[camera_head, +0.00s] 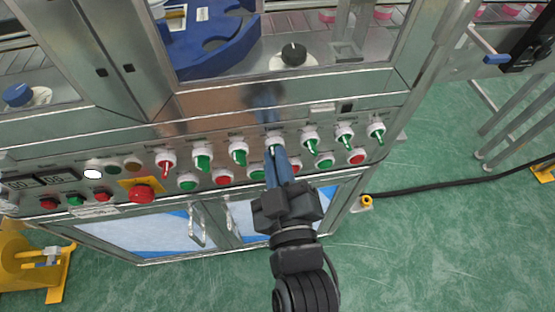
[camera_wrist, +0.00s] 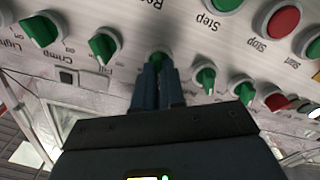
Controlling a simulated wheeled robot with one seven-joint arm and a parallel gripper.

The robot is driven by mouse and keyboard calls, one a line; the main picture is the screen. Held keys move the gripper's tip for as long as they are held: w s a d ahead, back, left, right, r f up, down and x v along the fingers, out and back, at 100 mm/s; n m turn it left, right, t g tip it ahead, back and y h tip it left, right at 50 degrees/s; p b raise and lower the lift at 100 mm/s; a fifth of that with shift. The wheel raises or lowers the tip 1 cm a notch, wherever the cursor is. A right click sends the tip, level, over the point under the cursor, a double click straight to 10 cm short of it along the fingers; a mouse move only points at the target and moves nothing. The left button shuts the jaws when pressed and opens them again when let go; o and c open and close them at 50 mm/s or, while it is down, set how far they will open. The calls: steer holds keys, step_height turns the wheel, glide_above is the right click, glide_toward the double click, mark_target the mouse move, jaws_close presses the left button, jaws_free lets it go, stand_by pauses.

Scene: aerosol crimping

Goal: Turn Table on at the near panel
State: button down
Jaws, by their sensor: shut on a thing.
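The near panel (camera_head: 125,175) is a steel control strip with a row of green selector knobs above round push buttons. My gripper (camera_head: 272,150) is shut on a green knob (camera_head: 274,142) with a white collar, in the middle of the upper row. In the wrist view my gripper (camera_wrist: 158,80) has its dark blue fingers on that knob (camera_wrist: 158,58), hiding most of it. I cannot read its label. Beside it in the wrist view are a knob that seems marked Fill (camera_wrist: 103,45) and one marked Crimp (camera_wrist: 40,30).
A red knob (camera_head: 165,163) is at the left of the row. Below it is a large red mushroom button (camera_head: 141,194) on an orange plate. Red and green push buttons (camera_head: 222,180) lie close under the knobs. A black cable (camera_head: 450,189) runs across the green floor at right.

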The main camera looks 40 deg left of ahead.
steer(key=shift+m, duration=0.3)
steer(key=m, duration=1.1)
steer(key=shift+w+d, duration=0.15)
steer(key=shift+w, duration=0.05)
steer(key=shift+m, duration=0.3)
steer(key=c, duration=1.2)
jaws_free()
